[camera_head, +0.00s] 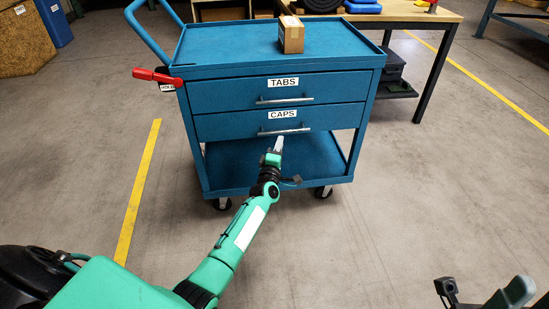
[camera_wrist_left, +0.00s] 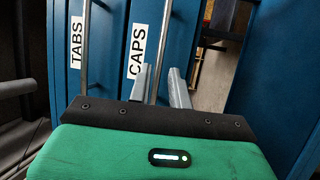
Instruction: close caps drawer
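The blue cart holds the caps drawer (camera_head: 230,127), labelled CAPS, below the tabs drawer (camera_head: 225,94). The caps drawer front looks about in line with the tabs drawer front; I cannot tell whether a small gap remains. My left gripper (camera_head: 279,145) is at the caps drawer handle (camera_head: 285,131). In the left wrist view its two fingers (camera_wrist_left: 159,86) stand apart, with the caps handle (camera_wrist_left: 163,45) running between them. The fingers do not look closed on the bar. Part of my right arm's end (camera_head: 512,293) shows at the bottom right, cut off by the edge.
A small cardboard box (camera_head: 291,35) stands on the cart top (camera_head: 225,42). A red clamp-like handle (camera_head: 157,77) sticks out at the cart's left. A workbench (camera_head: 446,18) stands behind on the right. The floor in front of the cart is clear.

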